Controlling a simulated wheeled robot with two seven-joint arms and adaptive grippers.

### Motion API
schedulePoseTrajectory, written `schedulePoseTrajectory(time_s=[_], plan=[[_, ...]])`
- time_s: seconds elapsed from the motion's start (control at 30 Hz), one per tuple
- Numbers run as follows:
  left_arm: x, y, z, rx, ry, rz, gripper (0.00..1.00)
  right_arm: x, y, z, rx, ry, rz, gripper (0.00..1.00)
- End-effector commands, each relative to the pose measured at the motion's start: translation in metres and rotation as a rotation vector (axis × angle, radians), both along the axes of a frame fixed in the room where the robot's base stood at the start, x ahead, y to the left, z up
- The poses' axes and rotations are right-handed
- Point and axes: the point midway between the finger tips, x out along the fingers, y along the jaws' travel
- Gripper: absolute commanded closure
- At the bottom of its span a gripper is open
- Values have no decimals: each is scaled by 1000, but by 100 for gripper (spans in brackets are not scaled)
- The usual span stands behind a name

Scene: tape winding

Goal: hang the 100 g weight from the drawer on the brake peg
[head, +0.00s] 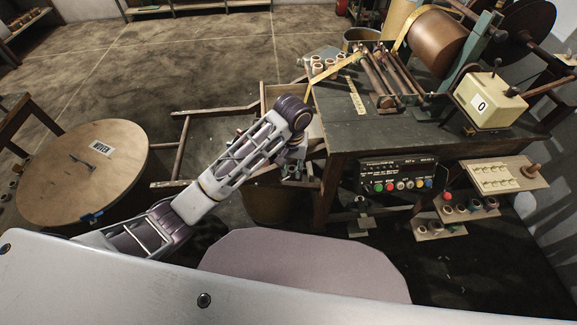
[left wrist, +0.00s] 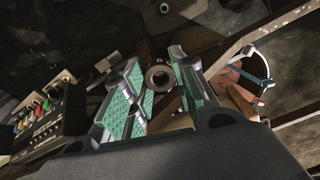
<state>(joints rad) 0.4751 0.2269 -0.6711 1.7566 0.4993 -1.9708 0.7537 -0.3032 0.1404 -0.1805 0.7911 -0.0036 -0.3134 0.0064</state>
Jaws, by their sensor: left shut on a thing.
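My left gripper (head: 293,170) hangs beside the left end of the bench, near the open wooden drawer (head: 271,92). The forearm covers part of the drawer. In the left wrist view the green-padded fingers (left wrist: 160,85) are closed around a small grey round piece with a hole (left wrist: 158,77). It looks like a weight, but no marking can be read. In the head view the held piece is hidden by the gripper. I cannot tell which part is the brake peg. My right gripper is not in view.
The bench (head: 335,130) carries a winding machine with a copper-coloured drum (head: 437,40) and a cream counter box (head: 490,100). A button panel (head: 398,175) is mounted under its front edge. A round wooden table (head: 80,185) stands at the left. A bucket (head: 272,203) stands below the gripper.

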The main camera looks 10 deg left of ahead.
Motion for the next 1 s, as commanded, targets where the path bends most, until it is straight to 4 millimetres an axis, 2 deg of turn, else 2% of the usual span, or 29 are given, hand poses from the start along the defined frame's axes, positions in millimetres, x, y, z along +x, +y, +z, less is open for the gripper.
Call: schedulePoseTrajectory(time_s=[0.63,1.0], plan=[[8,-23,13,4,-3,-68,98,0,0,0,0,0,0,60],[4,-18,8,4,-2,-61,98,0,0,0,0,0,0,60]])
